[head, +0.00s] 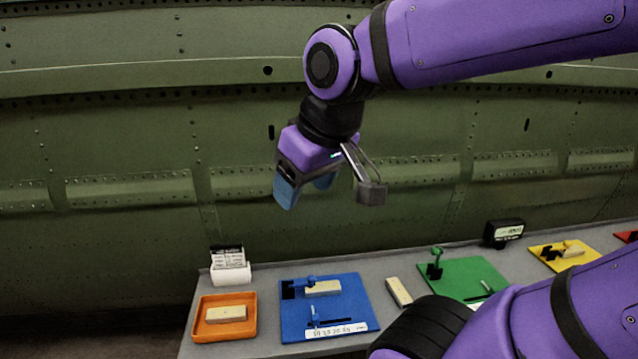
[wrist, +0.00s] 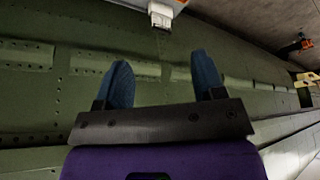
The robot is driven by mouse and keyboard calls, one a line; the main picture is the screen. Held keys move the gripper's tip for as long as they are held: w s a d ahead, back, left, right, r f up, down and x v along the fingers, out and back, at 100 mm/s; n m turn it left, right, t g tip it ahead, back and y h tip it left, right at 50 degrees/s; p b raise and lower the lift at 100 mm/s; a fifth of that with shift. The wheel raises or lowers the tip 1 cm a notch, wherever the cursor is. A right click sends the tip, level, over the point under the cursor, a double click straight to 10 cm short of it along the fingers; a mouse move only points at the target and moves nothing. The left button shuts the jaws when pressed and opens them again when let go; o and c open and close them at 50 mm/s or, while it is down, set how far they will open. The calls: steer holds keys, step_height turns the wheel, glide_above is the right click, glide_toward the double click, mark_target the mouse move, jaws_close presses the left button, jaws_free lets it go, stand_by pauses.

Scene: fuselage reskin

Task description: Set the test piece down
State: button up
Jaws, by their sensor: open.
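My gripper (head: 306,188) is open and empty, held high above the bench in front of the green wall. Its two blue fingers stand apart in the wrist view (wrist: 162,65) with nothing between them. Several pale blocks look alike, and I cannot tell which is the test piece. One block (head: 226,313) lies in the orange tray (head: 199,329). Another block (head: 322,288) sits at the clamp of the blue fixture (head: 293,322). A third block (head: 399,291) lies loose on the grey bench between the blue and green fixtures.
A green fixture (head: 466,271), a yellow fixture (head: 541,253) with a pale piece and a black display (head: 503,233) stand to the right. A white box (head: 230,267) stands at the back left of the bench (head: 262,260). My purple arm hides the bench's lower right.

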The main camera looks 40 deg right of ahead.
steer(key=shift+s+d+r+m, duration=0.1)
steer(key=shift+s+r+m, duration=0.1)
steer(key=shift+s, duration=0.45)
steer(key=shift+s+d+r+m, duration=0.1)
steer(key=shift+s+m, duration=0.1)
steer(key=shift+s, duration=0.45)
